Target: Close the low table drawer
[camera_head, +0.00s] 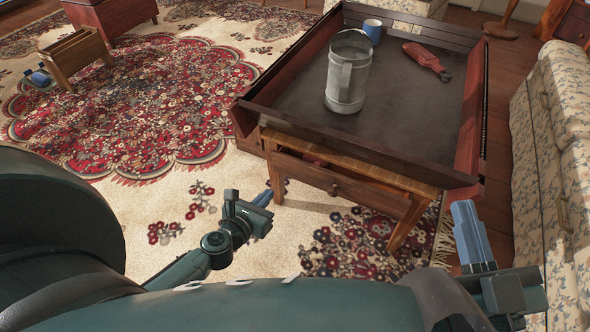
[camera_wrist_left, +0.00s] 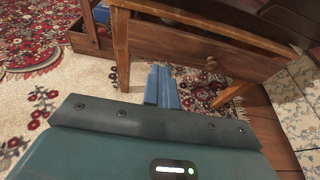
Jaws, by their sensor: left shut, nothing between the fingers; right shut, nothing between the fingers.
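The low table (camera_head: 360,170) has a dark tray-like top and wooden legs. Its drawer (camera_head: 375,196), with a small round knob, faces me below the near edge. A dark gap shows above the drawer front, so it looks partly open; how far is hard to tell. The drawer front also shows in the left wrist view (camera_wrist_left: 185,43). My left gripper (camera_head: 265,196) is shut and empty, low by the table's near left leg, apart from the drawer front. It shows in the left wrist view (camera_wrist_left: 162,84), pointing under the drawer. My right gripper (camera_head: 468,222) is shut and empty, right of the near right leg.
A metal pitcher (camera_head: 348,72), a blue mug (camera_head: 373,30) and a red object (camera_head: 424,57) stand or lie on the tabletop. A floral sofa (camera_head: 560,140) stands close on the right. Patterned rug (camera_head: 130,110) covers open floor to the left.

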